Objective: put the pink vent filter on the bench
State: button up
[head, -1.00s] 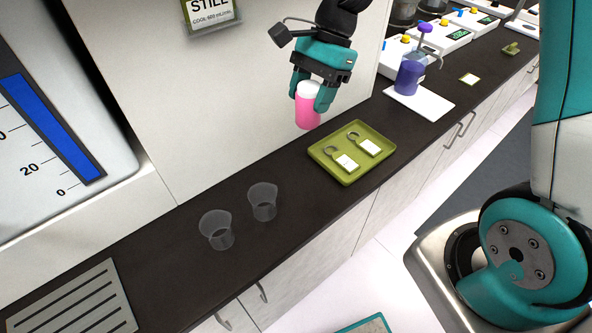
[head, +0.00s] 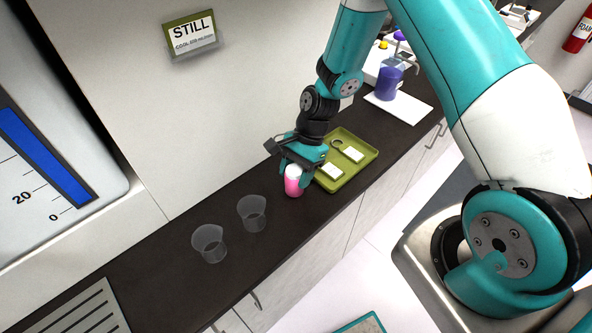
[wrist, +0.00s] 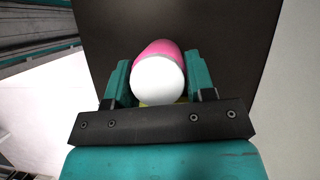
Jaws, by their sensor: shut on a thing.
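The pink vent filter (head: 293,184) has a white top and is upright between the fingers of my gripper (head: 299,163). In the wrist view its white end (wrist: 158,82) faces the camera, and my gripper (wrist: 160,85) is shut on its sides. In the head view the filter is over the dark bench (head: 180,262), just left of the green tray. I cannot tell whether its base touches the bench top.
The green tray (head: 367,167) beside the filter holds two tags. Two clear cups (head: 252,213) (head: 209,244) stand to the left. A purple bottle (head: 389,83) stands on a white mat farther right. Bare bench lies between the cups and the filter.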

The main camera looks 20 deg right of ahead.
jog(key=shift+f, duration=0.1)
jog(key=shift+f, duration=0.15)
jog(key=o, duration=1.3)
jog(key=shift+c, duration=0.2)
